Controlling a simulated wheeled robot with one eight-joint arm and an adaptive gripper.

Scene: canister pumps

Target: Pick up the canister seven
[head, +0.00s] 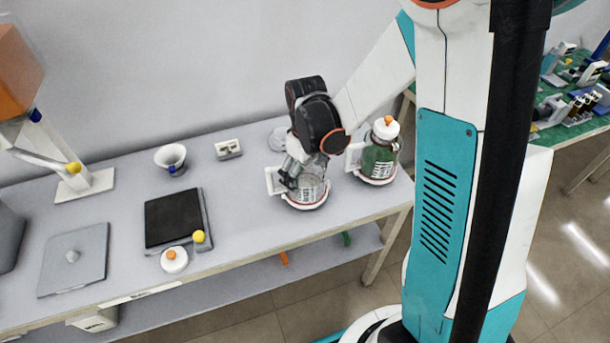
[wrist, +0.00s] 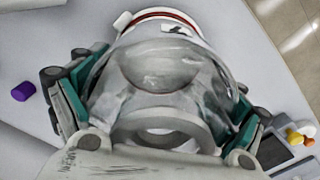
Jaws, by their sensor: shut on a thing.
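A clear glass canister (head: 312,188) with a white handle and a white base ringed in red stands near the front right of the table. My gripper (head: 306,168) is around its upper body from above and shut on it. In the wrist view the same canister (wrist: 160,72) fills the space between the two teal-padded fingers of my gripper (wrist: 155,108). Its top is open and it looks empty. A second canister (head: 378,160), with green contents and a white lid with an orange knob, stands just to its right. I cannot read a number on either one.
A loose white lid (head: 174,261) with an orange knob lies near the front edge. A green bench (head: 570,125) with small items is at far right.

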